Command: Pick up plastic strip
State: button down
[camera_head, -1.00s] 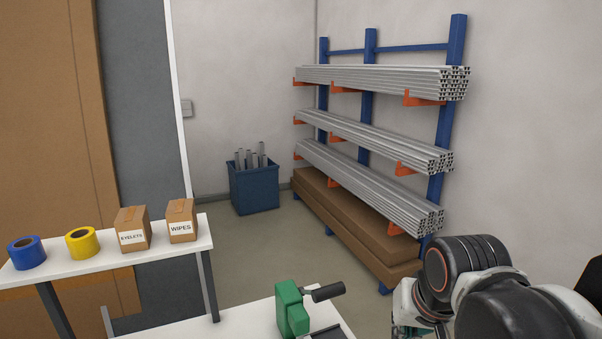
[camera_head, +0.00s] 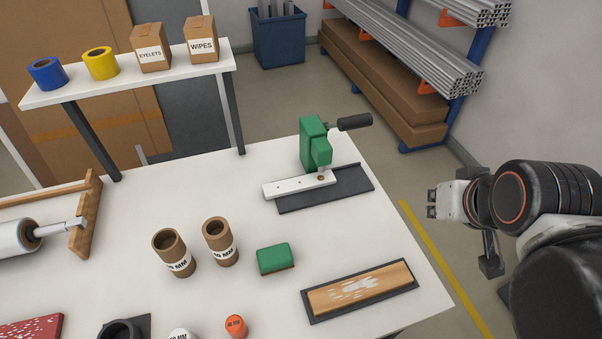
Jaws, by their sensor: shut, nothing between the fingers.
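My gripper (camera_head: 433,204) is at the right, beyond the table's right edge and apart from the strip. It is shut and empty, pointing left.
The white table (camera_head: 222,300) holds two brown cardboard tubes (camera_head: 171,253), a green block (camera_head: 275,258), a wooden board in a dark tray (camera_head: 360,291) and a roller (camera_head: 15,238). A raised shelf (camera_head: 135,85) stands behind. The metal-profile rack (camera_head: 425,60) is at back right.

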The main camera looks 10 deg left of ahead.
aim_at(273, 189)
jog(key=j+u, duration=0.15)
jog(key=u, duration=0.25)
jog(key=j+u, duration=0.15)
jog(key=u, duration=0.25)
jog(key=j+u, duration=0.15)
jog(key=u, duration=0.25)
jog(key=j+u, duration=0.1)
jog(key=u, duration=0.3)
